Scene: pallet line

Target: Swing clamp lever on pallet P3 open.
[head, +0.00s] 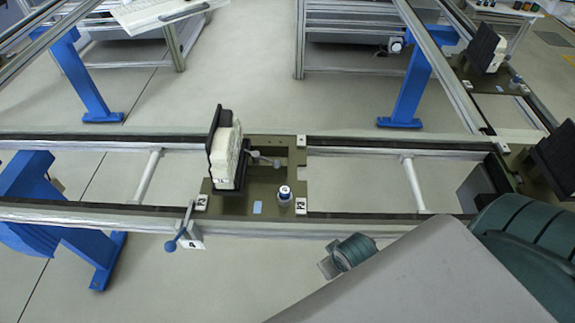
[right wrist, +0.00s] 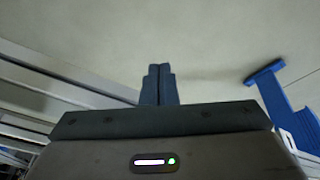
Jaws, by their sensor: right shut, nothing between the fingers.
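The pallet (head: 233,204), an olive plate with tags at its corners, sits on the near conveyor rails in the head view. One tag at its front right seems to read P3. On it a black fixture (head: 214,140) stands upright, with a whitish block (head: 226,158) against it. A small grey lever (head: 262,158) reaches right from beside the block; it looks like the clamp lever. My right gripper (right wrist: 158,84) shows in the right wrist view, fingers together and empty, over bare floor and apart from the pallet. My left gripper is not in view.
A capped cylinder (head: 284,196) stands on the pallet's front right. Other loaded pallets are at right (head: 490,75). Blue legs (head: 80,75) support the rails. My right arm covers the lower right.

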